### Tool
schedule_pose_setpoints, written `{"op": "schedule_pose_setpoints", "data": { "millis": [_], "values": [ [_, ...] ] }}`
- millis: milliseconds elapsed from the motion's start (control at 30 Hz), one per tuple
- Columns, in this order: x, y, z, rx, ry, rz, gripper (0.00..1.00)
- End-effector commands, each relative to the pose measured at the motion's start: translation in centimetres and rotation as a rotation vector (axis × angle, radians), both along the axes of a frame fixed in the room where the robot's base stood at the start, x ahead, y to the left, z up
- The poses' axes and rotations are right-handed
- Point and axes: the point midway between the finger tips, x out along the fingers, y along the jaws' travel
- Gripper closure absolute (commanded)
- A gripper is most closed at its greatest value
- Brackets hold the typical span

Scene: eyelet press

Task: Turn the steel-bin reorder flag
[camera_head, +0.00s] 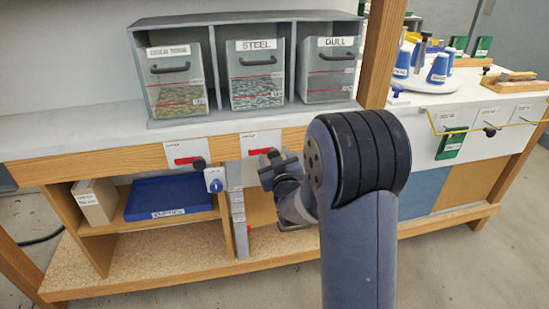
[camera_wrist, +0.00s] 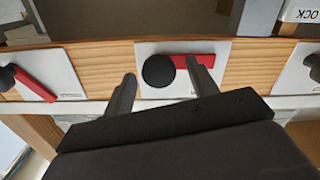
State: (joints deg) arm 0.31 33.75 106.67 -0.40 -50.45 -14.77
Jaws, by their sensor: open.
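The steel bin (camera_head: 257,85) is the middle of three labelled grey bins in the rack. The reorder flag below it is a white plate (camera_head: 261,137) with a red bar (camera_head: 260,151) on the wooden rail. In the wrist view, the flag has a round black knob (camera_wrist: 158,71), with the red bar (camera_wrist: 196,60) reaching to the right. My gripper (camera_head: 268,168) is at the rail in front of this flag. In the wrist view, my gripper (camera_wrist: 161,72) is open, one finger on each side of the knob. The right finger overlaps the bar; contact is unclear.
Another flag (camera_head: 184,157) with a red bar is on the rail to the left. The wrist view shows neighbouring flags at left (camera_wrist: 37,86) and right (camera_wrist: 314,66). A small box with a blue knob (camera_head: 215,185) hangs below the rail. A blue tray (camera_head: 168,198) is on the shelf.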

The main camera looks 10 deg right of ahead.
Motion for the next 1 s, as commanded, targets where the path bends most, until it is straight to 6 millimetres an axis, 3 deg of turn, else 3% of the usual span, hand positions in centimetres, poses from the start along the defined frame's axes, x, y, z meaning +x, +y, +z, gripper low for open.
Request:
{"op": "schedule_pose_setpoints", "data": {
  "millis": [233, 900, 1000],
  "values": [
    [0.05, 0.0, -0.01, 0.0, 0.001, 0.0, 0.45],
    [0.02, 0.0, -0.01, 0.0, 0.0, 0.0, 1.0],
    [0.02, 0.0, -0.01, 0.0, 0.001, 0.0, 1.0]
  ]
}}
